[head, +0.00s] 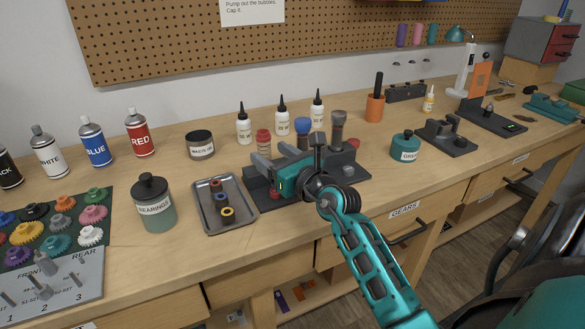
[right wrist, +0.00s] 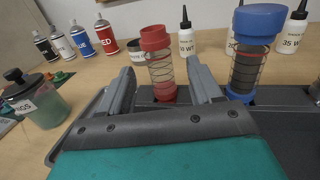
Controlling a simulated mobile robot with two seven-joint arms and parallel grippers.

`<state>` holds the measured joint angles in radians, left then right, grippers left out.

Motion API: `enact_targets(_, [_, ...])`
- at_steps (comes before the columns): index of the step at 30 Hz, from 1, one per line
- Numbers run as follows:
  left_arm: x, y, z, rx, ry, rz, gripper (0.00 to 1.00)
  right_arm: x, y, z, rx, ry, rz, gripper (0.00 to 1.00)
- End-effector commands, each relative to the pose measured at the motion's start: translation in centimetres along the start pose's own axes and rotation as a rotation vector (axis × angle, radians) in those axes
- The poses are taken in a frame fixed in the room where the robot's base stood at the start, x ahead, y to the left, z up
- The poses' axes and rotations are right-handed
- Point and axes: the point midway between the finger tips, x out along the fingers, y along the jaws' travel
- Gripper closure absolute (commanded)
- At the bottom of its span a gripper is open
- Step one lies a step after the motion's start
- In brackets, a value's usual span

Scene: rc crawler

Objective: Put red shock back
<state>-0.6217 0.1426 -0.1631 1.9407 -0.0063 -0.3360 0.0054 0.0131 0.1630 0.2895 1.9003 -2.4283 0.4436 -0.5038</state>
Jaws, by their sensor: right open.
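The red shock (head: 263,141) stands upright at the left end of a dark stand (head: 350,176) on the bench. In the right wrist view, the red shock (right wrist: 158,62) shows its red cap, coil spring and red base. My right gripper (head: 290,166) is open and empty at the front of the stand. In the wrist view its two fingers (right wrist: 164,82) lie left and right of the shock, with gaps on both sides. The shock's foot is partly hidden by the gripper. My left gripper is not in view.
A blue shock (right wrist: 252,55) stands close right of the right finger. A grey shock (head: 338,130) stands further right. White oil bottles (head: 282,118) stand behind.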

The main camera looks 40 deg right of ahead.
Motion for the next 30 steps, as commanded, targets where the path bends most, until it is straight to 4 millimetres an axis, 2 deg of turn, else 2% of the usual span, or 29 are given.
enact_targets(1, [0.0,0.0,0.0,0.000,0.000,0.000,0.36,-1.2,0.0,-0.2,-0.001,0.004,0.000,0.36])
enact_targets(6, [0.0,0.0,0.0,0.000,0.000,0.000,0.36,-4.6,0.0,-0.2,-0.001,0.003,0.000,0.36])
enact_targets(12, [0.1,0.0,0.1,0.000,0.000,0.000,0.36,-7.3,0.0,-0.1,0.001,0.002,0.000,0.36])
enact_targets(18, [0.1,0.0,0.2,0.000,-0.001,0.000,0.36,-8.4,0.0,0.0,-0.001,0.001,-0.001,0.36])
enact_targets(30, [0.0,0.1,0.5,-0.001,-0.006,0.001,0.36,-8.4,0.0,0.0,0.000,0.000,0.000,0.36])
